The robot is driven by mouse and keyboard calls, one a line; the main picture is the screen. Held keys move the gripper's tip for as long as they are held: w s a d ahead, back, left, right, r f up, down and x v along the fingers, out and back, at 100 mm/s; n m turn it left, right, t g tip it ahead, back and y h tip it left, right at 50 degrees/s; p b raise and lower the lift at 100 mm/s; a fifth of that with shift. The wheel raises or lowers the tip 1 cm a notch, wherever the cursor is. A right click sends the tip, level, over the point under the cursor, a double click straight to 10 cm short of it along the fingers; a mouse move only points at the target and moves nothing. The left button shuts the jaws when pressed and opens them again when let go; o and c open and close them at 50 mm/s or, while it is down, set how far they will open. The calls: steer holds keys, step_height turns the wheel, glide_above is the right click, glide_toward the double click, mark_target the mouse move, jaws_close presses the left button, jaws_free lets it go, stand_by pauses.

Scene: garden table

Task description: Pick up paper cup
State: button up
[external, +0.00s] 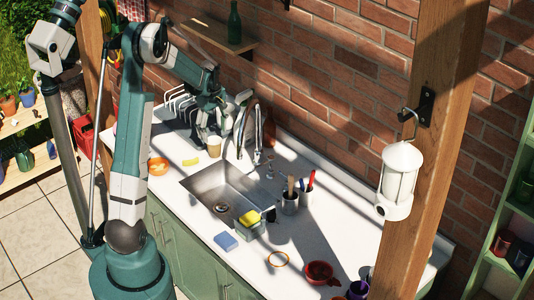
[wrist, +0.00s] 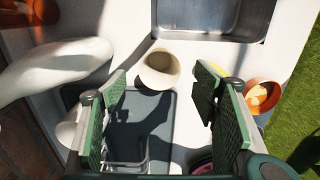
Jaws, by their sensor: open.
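The paper cup (external: 214,149) is small and tan with a pale rim. It stands on the white counter near the back left corner of the sink. In the wrist view the paper cup (wrist: 159,70) looks cream, and I see into its top. My gripper (external: 206,134) is low over the counter beside the cup, in front of the dish rack. In the wrist view my gripper (wrist: 161,72) is open, with a green pad on each side. The cup lies between the fingertips or just beyond them; I cannot tell if they touch it.
The metal sink (wrist: 215,18) lies beyond the cup. A large pale curved faucet (wrist: 55,68) is on the left. An orange bowl (wrist: 262,94) and a yellow piece (external: 191,162) lie on the other side. A grey dish-rack tray (wrist: 135,112) lies below the fingers. A brick wall (external: 330,90) stands behind.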

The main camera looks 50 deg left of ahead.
mark_target(214, 142)
steer(key=shift+f, duration=0.65)
steer(key=shift+f, duration=0.1)
steer(key=shift+f, duration=2.55)
steer(key=c, duration=0.8)
